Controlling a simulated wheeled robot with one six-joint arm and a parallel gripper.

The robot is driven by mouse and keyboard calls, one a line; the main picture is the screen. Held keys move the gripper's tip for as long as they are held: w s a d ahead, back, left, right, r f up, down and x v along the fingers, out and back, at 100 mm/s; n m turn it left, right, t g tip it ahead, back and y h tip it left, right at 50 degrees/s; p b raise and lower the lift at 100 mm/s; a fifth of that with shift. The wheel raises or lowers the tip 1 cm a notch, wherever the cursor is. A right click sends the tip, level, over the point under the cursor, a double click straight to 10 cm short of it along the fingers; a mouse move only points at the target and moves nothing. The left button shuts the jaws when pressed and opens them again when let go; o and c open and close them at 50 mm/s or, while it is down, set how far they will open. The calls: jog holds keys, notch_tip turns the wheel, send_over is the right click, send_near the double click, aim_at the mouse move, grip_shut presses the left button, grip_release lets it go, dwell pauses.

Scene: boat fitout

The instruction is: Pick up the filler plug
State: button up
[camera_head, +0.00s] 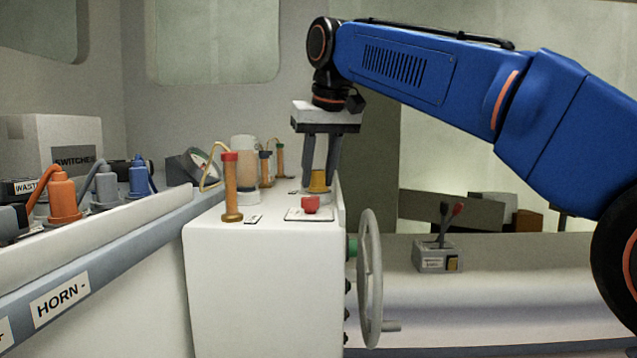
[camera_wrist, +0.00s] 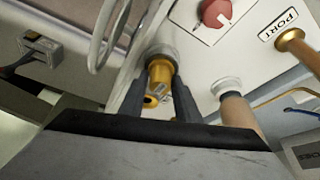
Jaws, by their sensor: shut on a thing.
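The filler plug, a brass-gold piece (camera_head: 318,181), is at the right rear edge of the white console top. It also shows in the wrist view (camera_wrist: 161,74), with a pale round collar around its far end. My gripper (camera_head: 319,187) points straight down over it, and its two dark fingers are shut on the plug from both sides. In the wrist view my gripper (camera_wrist: 159,92) has one finger on each side of the gold body. I cannot tell whether the plug is still seated in the collar.
On the console (camera_head: 262,280), a red knob (camera_head: 310,204) and a brass lever with a red top (camera_head: 231,188) stand near the plug. A grey handwheel (camera_head: 370,275) sticks out at the console's right side. A control box (camera_head: 436,258) stands farther right.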

jog(key=shift+r, duration=5)
